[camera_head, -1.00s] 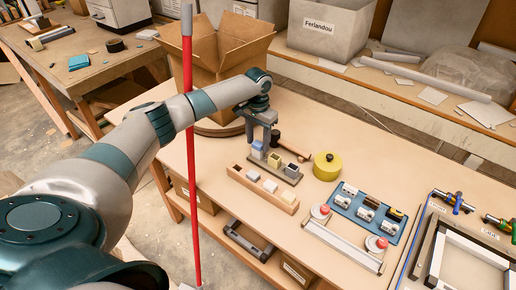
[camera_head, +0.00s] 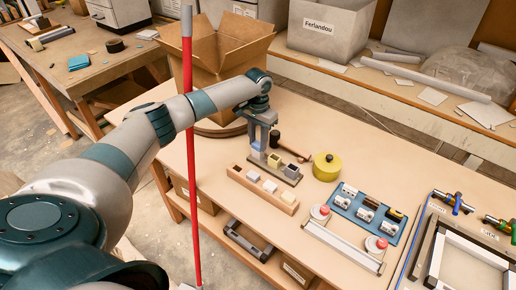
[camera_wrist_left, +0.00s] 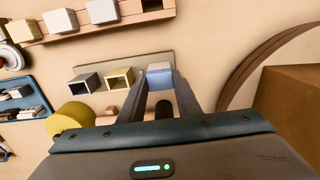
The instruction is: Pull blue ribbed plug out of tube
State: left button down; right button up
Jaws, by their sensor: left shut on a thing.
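My left gripper (camera_head: 258,152) points down at the far-left end of a small rack (camera_head: 290,180) of square tubes. In the left wrist view its two fingers (camera_wrist_left: 162,84) are shut on a light blue block, the blue ribbed plug (camera_wrist_left: 159,70). The ribs are too small to make out. The fingers hide its sides, and I cannot tell how much of it sits in its tube. Beside it stand a yellow tube (camera_wrist_left: 120,78) and a grey tube (camera_wrist_left: 86,82), both with dark open mouths. My right gripper is not in view.
A wooden tray (camera_head: 240,178) with pale blocks lies in front of the rack. A mallet (camera_head: 277,139) lies behind it and a yellow round container (camera_head: 326,167) stands to its right. A cardboard box (camera_head: 225,50) is behind my arm. A red pole (camera_head: 190,150) stands before the table.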

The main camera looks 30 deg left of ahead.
aim_at(258, 144)
pick_arm(q)
jog(key=shift+w+r+p, duration=0.15)
jog(key=shift+r+p, duration=0.65)
jog(key=shift+r, duration=0.15)
jog(key=shift+r+p, duration=0.25)
jog(key=shift+p, duration=0.1)
dwell(0.5)
jog(key=shift+r+p, duration=0.8)
jog(key=shift+p, duration=0.05)
jog(key=shift+r, duration=0.1)
jog(key=shift+r+p, duration=0.6)
jog(key=shift+p, duration=0.4)
jog(key=shift+s, duration=0.2)
